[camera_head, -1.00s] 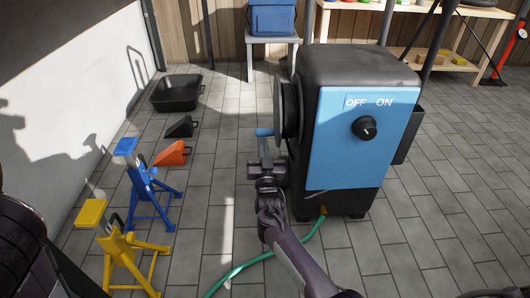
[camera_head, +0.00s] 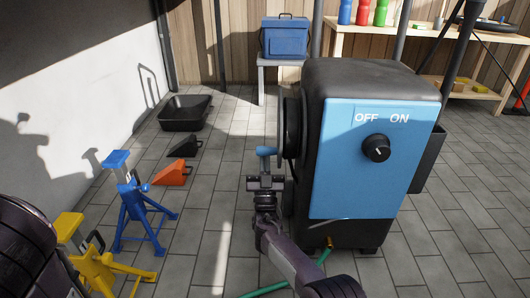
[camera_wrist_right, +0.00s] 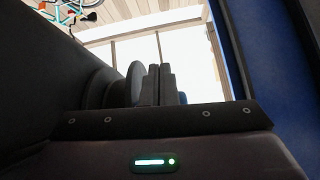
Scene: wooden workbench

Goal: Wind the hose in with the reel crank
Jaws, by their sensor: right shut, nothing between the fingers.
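The hose reel is a dark disc (camera_head: 291,127) on the left side of a black cabinet with a blue front panel (camera_head: 350,185). The crank's blue handle (camera_head: 266,151) sticks out to the left of the disc. My right gripper (camera_head: 266,178) is just below and in front of the handle in the head view. Its fingers (camera_wrist_right: 154,84) are shut together and empty in the right wrist view; whether they touch the handle I cannot tell. The green hose (camera_head: 290,285) comes from a brass fitting low on the cabinet, partly behind my right arm. My left gripper is out of view.
An OFF/ON knob (camera_head: 376,148) is on the panel. Blue (camera_head: 133,200) and yellow (camera_head: 90,255) stands, an orange wedge (camera_head: 172,173), a black wedge (camera_head: 186,147) and a black tray (camera_head: 184,112) stand left. A blue cooler (camera_head: 284,38) is behind. Floor between is clear.

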